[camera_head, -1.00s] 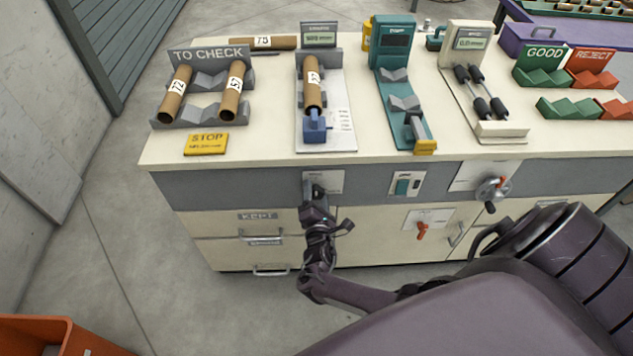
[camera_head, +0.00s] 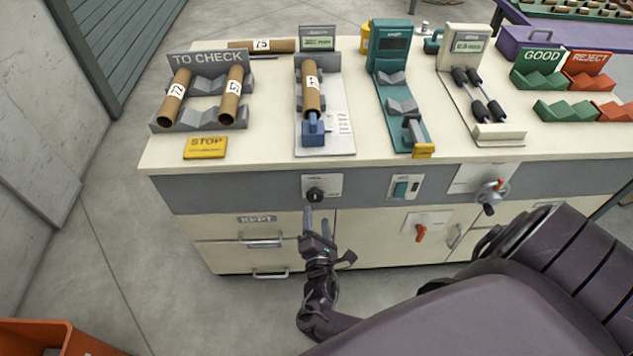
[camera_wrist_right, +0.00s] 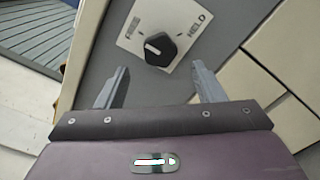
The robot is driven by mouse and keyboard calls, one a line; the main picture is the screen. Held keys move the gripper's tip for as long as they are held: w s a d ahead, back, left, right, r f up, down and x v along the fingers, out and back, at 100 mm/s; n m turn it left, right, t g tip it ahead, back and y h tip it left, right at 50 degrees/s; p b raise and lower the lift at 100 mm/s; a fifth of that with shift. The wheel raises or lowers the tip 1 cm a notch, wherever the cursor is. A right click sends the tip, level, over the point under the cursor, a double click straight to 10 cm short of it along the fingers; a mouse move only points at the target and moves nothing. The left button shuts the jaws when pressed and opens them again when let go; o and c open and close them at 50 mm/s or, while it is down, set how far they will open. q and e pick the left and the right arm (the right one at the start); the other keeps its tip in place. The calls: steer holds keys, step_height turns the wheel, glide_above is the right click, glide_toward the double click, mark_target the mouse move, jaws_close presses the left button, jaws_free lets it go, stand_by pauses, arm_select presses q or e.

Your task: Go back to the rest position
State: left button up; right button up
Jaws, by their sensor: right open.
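My right gripper (camera_head: 317,220) is in front of the bench front, just below a black rotary knob (camera_head: 315,194) on a pale plate. In the right wrist view the gripper (camera_wrist_right: 160,88) is open and empty, its two fingers apart. The knob (camera_wrist_right: 160,49) stands beyond the fingertips, clear of them, on a plate marked "HELD" at its right side; the word at its left is only partly readable. My left gripper is not in view.
The bench top (camera_head: 270,160) holds a "TO CHECK" rack (camera_head: 200,117) with two tubes, a station with a tube (camera_head: 311,90), a teal device (camera_head: 390,50), a roller device (camera_head: 465,45), and green and red trays. An orange bin (camera_head: 40,335) stands at lower left. Floor is clear left of the bench.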

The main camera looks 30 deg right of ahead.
stand_by(0.4)
steer(key=s+f+m+g+y, duration=0.35)
steer(key=s+f, duration=0.35)
steer(key=f, duration=0.4)
steer(key=s+f+m+g+y, duration=0.2)
steer(key=s+f+m+g, duration=0.25)
steer(key=s+f, duration=0.55)
steer(key=s+a+f+m+g+y, duration=0.2)
steer(key=s+a+f+m+g, duration=0.1)
steer(key=s, duration=0.7)
steer(key=s+a+f+m+g+y, duration=0.2)
steer(key=s+f+m, duration=0.3)
steer(key=s+f, duration=0.3)
steer(key=shift+s+a+m+g, duration=0.3)
steer(key=shift+s+a+g, duration=0.3)
steer(key=shift+s, duration=0.3)
